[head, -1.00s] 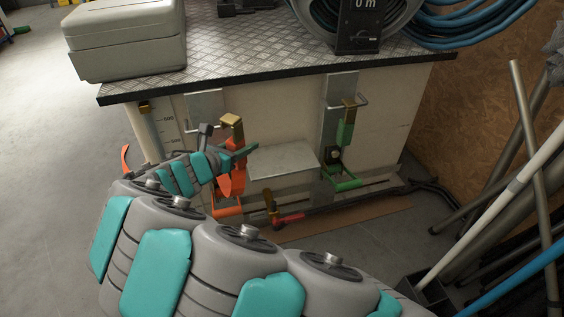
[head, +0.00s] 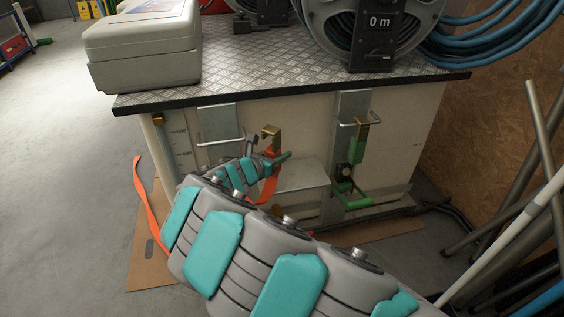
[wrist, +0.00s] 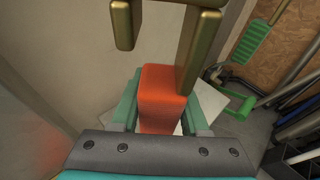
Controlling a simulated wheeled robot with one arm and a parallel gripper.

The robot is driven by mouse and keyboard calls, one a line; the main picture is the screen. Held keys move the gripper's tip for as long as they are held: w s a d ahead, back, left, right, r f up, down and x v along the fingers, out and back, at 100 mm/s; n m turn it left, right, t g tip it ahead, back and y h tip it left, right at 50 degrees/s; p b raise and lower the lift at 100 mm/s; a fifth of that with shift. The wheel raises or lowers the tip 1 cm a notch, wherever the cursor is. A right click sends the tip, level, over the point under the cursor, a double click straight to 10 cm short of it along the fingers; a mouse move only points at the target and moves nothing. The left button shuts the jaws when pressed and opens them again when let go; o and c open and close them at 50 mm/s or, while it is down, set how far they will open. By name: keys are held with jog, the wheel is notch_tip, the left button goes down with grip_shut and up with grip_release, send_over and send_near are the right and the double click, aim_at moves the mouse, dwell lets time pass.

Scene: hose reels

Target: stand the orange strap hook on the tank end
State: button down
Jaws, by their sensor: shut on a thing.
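The orange strap hook has an orange grip (wrist: 163,92) and a brass hook (head: 271,132) on top. My gripper (head: 277,162) is shut on the orange grip, with green fingers on both sides in the wrist view (wrist: 160,108). The hook is upright in front of the pale tank end (head: 300,125), right of the left metal bracket with its wire bar (head: 220,141). In the wrist view, its brass parts (wrist: 193,50) rise before the pale wall. I cannot tell whether it touches anything. Orange strap (head: 148,205) trails at left; my arm hides part of it.
A green strap hook (head: 361,140) hangs on the right bracket (head: 350,104). A chequered top (head: 290,70) overhangs the tank end, carrying a grey case (head: 143,50) and hose reels (head: 372,30). A ledge plate (head: 305,174) projects below. Poles (head: 545,150) lean at right.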

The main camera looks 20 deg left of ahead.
jog(key=shift+w+d, duration=0.25)
jog(key=shift+w, duration=0.2)
jog(key=shift+w+d+f, duration=0.1)
jog(key=shift+w+f, duration=0.15)
jog(key=shift+f, duration=1.6)
jog(key=shift+f, duration=0.1)
jog(key=shift+c, duration=2)
grip_release()
jog(key=shift+s+r, duration=0.2)
jog(key=v, duration=1.1)
jog(key=shift+s, duration=0.35)
